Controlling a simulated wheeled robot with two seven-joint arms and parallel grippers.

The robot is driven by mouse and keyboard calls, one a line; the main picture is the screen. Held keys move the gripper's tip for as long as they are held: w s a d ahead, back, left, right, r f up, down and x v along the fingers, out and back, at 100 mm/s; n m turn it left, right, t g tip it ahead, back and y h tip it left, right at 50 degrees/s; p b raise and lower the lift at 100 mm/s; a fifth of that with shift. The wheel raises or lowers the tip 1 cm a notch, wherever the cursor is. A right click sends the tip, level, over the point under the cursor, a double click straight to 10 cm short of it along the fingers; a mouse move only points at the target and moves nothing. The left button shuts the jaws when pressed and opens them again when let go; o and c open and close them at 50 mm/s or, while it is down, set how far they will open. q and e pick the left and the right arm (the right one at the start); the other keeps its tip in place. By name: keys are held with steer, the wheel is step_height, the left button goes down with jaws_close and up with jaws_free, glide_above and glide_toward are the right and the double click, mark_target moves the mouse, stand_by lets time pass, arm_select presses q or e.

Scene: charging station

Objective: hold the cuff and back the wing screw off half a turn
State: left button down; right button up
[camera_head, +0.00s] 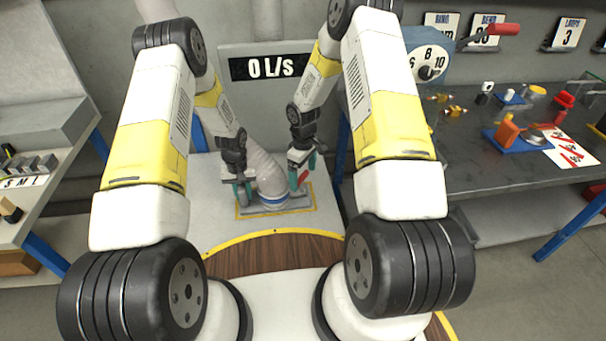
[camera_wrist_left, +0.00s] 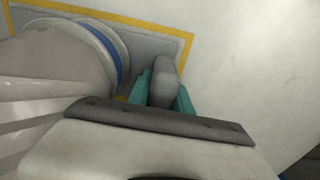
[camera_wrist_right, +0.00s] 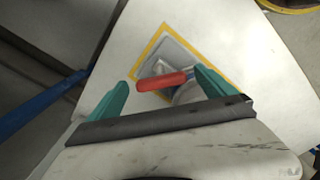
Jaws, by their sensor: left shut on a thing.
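The cuff (camera_head: 271,188) is a pale hose end with a blue band, standing on a grey plate in a yellow outline. The left wrist view shows its blue band (camera_wrist_left: 108,50) at left. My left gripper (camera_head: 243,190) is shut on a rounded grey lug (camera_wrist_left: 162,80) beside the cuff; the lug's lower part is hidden. The red wing screw (camera_wrist_right: 162,82) is a short bar near the cuff's right side. My right gripper (camera_wrist_right: 162,88) is open, its teal fingers on either side of the red bar with gaps. I cannot tell the depth between them.
A sign (camera_head: 270,67) behind the cuff reads 0 L/s. A dark bench (camera_head: 480,165) with small parts and a blue dial box (camera_head: 428,55) stands at right. A shelf (camera_head: 45,175) with blocks stands at left. White panel around the plate is clear.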

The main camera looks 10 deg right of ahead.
mark_target(303, 177)
step_height(303, 177, up, 12)
stand_by(0.6)
arm_select(q)
steer(key=c, duration=1.1)
jaws_free()
steer(key=shift+r, duration=0.1)
